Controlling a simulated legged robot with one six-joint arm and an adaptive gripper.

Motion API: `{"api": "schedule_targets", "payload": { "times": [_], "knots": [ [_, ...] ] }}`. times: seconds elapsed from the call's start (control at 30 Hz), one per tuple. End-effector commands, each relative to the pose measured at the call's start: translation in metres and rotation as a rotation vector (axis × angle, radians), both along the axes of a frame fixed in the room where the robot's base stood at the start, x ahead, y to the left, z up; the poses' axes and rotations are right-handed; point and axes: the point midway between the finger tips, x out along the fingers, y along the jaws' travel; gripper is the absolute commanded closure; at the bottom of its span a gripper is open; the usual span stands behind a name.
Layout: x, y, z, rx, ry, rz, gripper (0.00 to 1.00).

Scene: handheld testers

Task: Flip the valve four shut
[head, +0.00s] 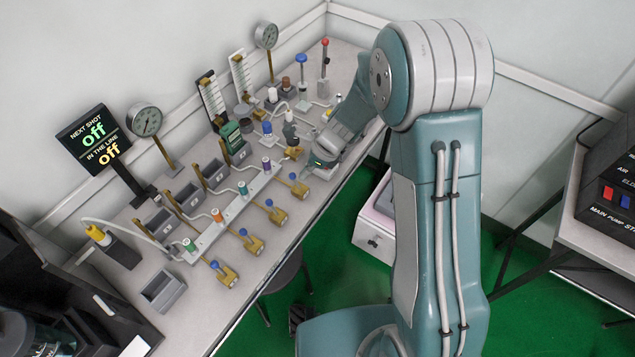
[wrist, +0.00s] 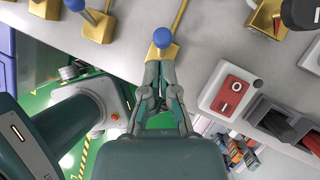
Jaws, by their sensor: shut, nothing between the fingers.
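In the head view a row of brass valves with blue knobs runs along the front of the bench: one nearest me (head: 223,273), then others (head: 250,242), (head: 276,213) and (head: 298,185). I cannot read numbers on them. My gripper (head: 312,168) is low over the bench beside the far end of this row. In the wrist view my gripper (wrist: 160,68) is shut and empty. Its tips are right at a brass valve with a blue knob (wrist: 162,38); I cannot tell whether they touch. Another blue-knobbed valve (wrist: 95,18) is to its left.
A white rail with coloured caps (head: 235,207) runs behind the valves, with grey bins (head: 215,173) further back. A sign (head: 93,140) reads "NEXT SHOT off, IN THE LINE off". A red rocker switch (wrist: 232,92) is right of my gripper. The bench front edge is close.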

Motion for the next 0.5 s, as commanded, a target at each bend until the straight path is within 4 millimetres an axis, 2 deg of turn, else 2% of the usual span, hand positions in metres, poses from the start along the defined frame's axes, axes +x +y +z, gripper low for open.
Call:
{"api": "schedule_targets", "payload": {
  "times": [0.5],
  "knots": [
    [0.0, 0.0, 0.016, 0.001, 0.001, 0.0, 1.0]
  ]
}}
